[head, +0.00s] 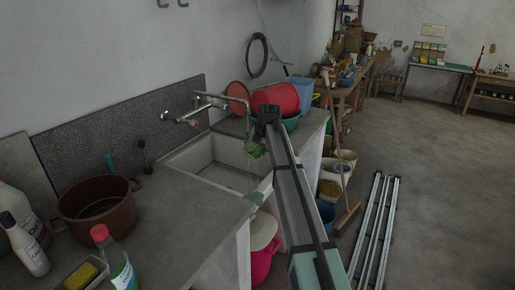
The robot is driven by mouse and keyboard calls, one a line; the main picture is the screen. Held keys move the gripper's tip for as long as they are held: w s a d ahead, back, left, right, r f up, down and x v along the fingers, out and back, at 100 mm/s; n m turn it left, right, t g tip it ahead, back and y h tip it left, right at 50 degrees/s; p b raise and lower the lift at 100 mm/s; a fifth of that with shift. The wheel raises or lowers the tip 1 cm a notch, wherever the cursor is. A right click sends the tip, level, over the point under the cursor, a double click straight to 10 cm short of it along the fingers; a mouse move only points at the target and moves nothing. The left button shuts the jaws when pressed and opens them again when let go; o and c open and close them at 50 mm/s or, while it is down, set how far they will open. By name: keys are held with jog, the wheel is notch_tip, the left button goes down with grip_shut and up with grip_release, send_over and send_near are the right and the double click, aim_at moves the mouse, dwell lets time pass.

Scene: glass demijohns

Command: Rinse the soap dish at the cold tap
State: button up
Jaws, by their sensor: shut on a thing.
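My gripper (259,140) hangs over the right part of the pale sink (205,172), at the far end of my arm. It is shut on a small green thing (254,150), which looks like the soap dish; it is small and partly hidden, so its exact shape and tilt are unclear. The metal wall tap (188,117) is left of my gripper, with its spout reaching right over the basin. A red mark shows on one handle; I cannot make out the cold one. I cannot tell whether water runs.
Red containers (275,98) and a green bowl (291,123) stand right of the sink. On the near counter are a brown pot (97,207), white bottles (22,215), a red-capped bottle (115,260) and a tray with a yellow sponge (80,276). A pink bucket (262,255) stands below.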

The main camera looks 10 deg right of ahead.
jog(key=w+a+f, duration=0.1)
jog(key=w+a, duration=0.1)
jog(key=w, duration=0.4)
jog(key=w+a+f+b, duration=0.1)
jog(key=w+a, duration=0.1)
jog(key=w, duration=0.4)
jog(key=shift+f, duration=0.25)
jog(key=shift+s, duration=0.1)
jog(key=shift+d, duration=0.25)
dwell(0.4)
jog(key=shift+w+d, duration=0.2)
jog(key=shift+d, duration=0.2)
jog(key=shift+a+b, duration=0.15)
jog(key=shift+b, duration=0.15)
jog(key=shift+s+a, duration=0.2)
jog(key=shift+a, duration=0.25)
jog(key=shift+s, duration=0.1)
